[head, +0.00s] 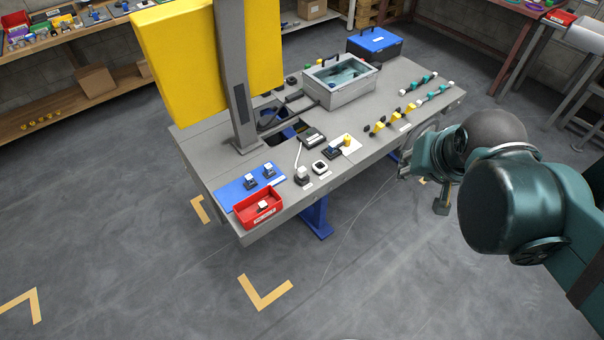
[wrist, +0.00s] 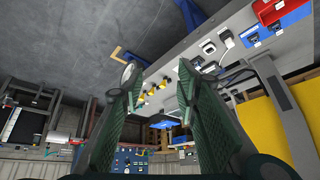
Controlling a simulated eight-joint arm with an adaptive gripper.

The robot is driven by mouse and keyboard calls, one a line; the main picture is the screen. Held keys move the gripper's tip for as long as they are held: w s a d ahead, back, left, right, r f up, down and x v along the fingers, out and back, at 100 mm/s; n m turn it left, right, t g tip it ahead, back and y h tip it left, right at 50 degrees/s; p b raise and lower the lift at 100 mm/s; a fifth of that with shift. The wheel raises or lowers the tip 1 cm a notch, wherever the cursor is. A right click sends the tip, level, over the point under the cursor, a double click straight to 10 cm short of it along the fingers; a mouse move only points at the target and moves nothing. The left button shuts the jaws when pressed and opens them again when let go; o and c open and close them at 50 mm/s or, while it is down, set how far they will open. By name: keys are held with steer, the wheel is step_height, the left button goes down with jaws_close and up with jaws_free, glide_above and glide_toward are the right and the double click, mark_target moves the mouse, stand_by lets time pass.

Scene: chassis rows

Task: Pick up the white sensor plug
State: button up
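A white plug (head: 302,174) with a pale cable stands near the front edge of the workbench (head: 220,176), right of the blue mat. It also shows in the wrist view (wrist: 226,38). A white piece with a dark centre (head: 319,167) stands just right of it. Another small white piece (head: 263,206) lies in the red bin (head: 257,216). I cannot tell for certain which is the sensor plug. My gripper (wrist: 158,72) is open and empty, its fingers wide apart. In the head view it is right of the bench, well away from these pieces.
The blue mat (head: 234,191) holds two small dark-and-white plugs. A grey post (head: 236,85) and yellow panel (head: 178,55) rise behind it. Yellow and teal parts (head: 395,117) line the bench's right side. A grey open-topped box (head: 342,92) stands at the back. Floor in front is clear.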

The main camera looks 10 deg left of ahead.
steer(key=w+a+f+m+g, duration=0.1)
steer(key=w+a+f+m, duration=0.15)
steer(key=w+a, duration=0.6)
steer(key=m+g+h+p, duration=0.2)
steer(key=m+h, duration=0.1)
steer(key=m, duration=0.3)
glide_above(302, 169)
steer(key=s+a, duration=0.2)
step_height(302, 169, down, 24)
steer(key=shift+s+r+n, duration=0.2)
steer(key=shift+n, duration=0.05)
steer(key=shift+f, duration=0.1)
steer(key=shift+b+x, duration=0.35)
steer(key=shift+x, duration=0.85)
steer(key=shift+w+f, duration=0.1)
